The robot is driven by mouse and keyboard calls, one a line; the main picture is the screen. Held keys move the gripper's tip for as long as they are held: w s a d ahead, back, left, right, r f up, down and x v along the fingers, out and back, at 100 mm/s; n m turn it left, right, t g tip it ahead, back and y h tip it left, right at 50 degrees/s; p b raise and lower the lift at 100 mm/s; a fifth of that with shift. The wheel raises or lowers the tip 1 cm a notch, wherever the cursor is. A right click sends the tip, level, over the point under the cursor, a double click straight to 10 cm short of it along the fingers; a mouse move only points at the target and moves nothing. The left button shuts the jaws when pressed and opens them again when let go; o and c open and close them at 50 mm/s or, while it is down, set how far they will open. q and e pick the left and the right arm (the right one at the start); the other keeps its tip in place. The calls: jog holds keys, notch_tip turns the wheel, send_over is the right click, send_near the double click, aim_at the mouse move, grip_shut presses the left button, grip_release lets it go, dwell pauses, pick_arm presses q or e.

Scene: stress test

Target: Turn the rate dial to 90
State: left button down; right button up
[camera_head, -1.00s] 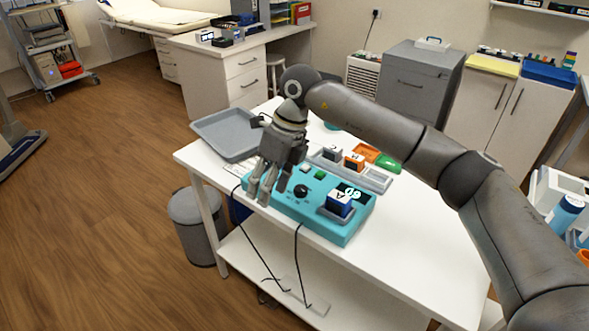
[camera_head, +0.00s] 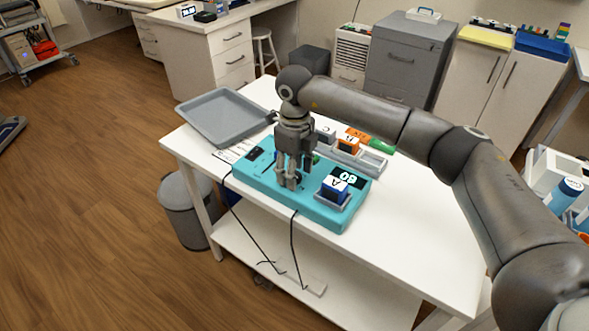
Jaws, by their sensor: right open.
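The turquoise device (camera_head: 325,214) lies on the white table, with a dark display (camera_head: 349,178) showing pale digits too small to read surely. A block with a blue side and a letter on its white top (camera_head: 336,187) sits in a grey tray on the device's right part. My right gripper (camera_head: 291,184) points down over the middle of the device, its open fingers at the black rate dial (camera_head: 298,179). The fingers hide most of the dial, and I cannot tell whether they touch it. My left gripper is not in view.
A grey tray (camera_head: 224,119) lies at the table's back left. A grey rack (camera_head: 371,163) with lettered blocks, including an orange one (camera_head: 348,146), stands behind the device. Two black cables hang off the front edge. The table's right part is clear.

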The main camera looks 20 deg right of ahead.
jog(key=shift+f, duration=0.3)
jog(key=c, duration=1)
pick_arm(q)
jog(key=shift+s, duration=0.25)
pick_arm(e)
jog(key=shift+c, duration=0.2)
jog(key=m, duration=0.3)
jog(key=shift+m, duration=0.4)
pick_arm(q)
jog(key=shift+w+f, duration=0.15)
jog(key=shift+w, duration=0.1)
pick_arm(e)
jog(key=shift+m, duration=2.5)
jog(key=shift+r, duration=0.1)
